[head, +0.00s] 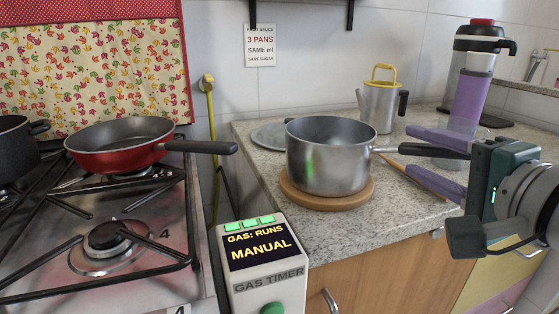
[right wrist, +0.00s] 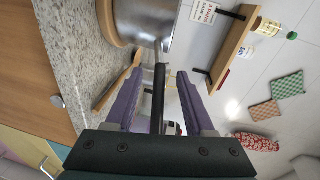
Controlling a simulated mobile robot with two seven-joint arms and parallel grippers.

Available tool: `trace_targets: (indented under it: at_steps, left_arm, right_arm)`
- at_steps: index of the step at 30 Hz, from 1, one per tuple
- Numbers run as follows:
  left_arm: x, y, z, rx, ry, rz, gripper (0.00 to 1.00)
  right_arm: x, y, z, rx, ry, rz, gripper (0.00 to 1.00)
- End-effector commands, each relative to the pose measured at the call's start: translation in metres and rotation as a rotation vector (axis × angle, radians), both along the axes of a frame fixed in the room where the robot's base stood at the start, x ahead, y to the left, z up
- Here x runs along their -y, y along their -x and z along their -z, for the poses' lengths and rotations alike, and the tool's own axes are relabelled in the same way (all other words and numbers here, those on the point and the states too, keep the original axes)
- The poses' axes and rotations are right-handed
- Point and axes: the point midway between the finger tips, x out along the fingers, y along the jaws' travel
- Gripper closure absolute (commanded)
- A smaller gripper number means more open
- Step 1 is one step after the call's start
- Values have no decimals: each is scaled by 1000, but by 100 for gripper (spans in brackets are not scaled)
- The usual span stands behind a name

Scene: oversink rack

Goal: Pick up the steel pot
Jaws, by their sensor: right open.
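The steel pot (head: 328,162) stands upright and empty on a round wooden board (head: 300,196) on the stone counter. Its black handle (head: 432,150) points right. My right gripper (head: 412,150) is open, with one purple finger on each side of the handle. In the right wrist view, the pot's wall (right wrist: 145,18) is at the top and its handle (right wrist: 158,95) runs between the two open fingers (right wrist: 160,80), with a gap on both sides. The fingers do not close on the handle. My left gripper is in neither view.
A wooden utensil (right wrist: 116,88) lies on the counter beside the handle. A red pan (head: 118,148) sits on the stove at left. A gas timer box (head: 262,270) stands in front.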

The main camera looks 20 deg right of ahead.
Motion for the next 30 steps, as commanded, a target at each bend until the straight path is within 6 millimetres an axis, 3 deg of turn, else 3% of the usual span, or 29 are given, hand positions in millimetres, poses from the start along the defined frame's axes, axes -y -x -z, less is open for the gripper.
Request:
trace_targets:
  at_steps: [4, 13, 27, 30]
  left_arm:
    - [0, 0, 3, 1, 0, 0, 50]
    - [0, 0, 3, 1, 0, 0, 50]
    - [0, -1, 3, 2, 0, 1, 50]
    - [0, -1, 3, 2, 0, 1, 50]
  right_arm:
    - [0, -18, 3, 0, -1, 0, 46]
    - [0, -22, 4, -1, 0, 0, 47]
    - [0, -21, 4, -2, 0, 0, 100]
    - [0, -21, 4, -2, 0, 0, 100]
